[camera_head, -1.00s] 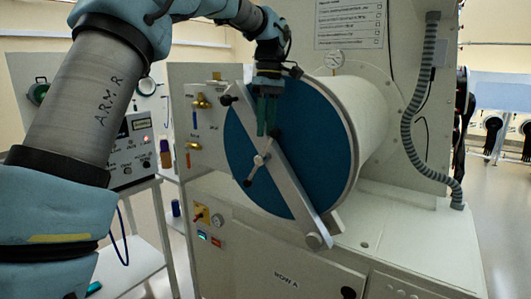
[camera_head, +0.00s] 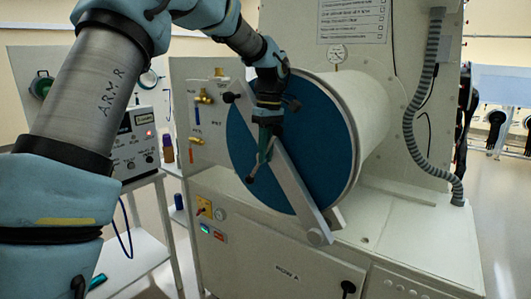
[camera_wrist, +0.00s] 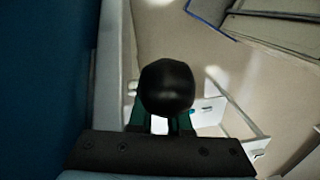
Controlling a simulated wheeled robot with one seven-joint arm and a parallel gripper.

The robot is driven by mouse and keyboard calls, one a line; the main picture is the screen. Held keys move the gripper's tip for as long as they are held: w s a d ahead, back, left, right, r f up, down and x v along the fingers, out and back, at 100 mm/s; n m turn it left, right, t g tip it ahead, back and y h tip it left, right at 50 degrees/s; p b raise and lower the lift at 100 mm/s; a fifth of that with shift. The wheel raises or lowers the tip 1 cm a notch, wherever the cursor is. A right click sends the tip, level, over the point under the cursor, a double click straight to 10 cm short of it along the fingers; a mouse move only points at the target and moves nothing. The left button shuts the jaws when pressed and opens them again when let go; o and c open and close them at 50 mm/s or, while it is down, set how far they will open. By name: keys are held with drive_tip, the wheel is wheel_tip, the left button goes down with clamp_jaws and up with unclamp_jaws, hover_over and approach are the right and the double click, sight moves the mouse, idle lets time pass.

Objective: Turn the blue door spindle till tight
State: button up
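The round blue door (camera_head: 315,130) closes the end of a white cylinder, with a pale diagonal bar (camera_head: 294,190) across it. The spindle is at the bar's middle; one arm ends in a black knob (camera_head: 250,180) at lower left. My gripper (camera_head: 264,155) is over the spindle hub and hides most of it and its upper arm. In the wrist view a black knob (camera_wrist: 167,88) is in front of my green fingers, which show on both sides with a bright gap below. I cannot tell whether they press on anything.
A clamp knob (camera_head: 229,97) is at the bar's upper end, a pale pivot (camera_head: 315,236) at its lower end. Brass valves (camera_head: 204,97) are on the panel at left. A ribbed hose (camera_head: 415,110) hangs at right. A side table with an instrument box (camera_head: 136,145) stands at left.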

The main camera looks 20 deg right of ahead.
clamp_jaws()
idle(1.0)
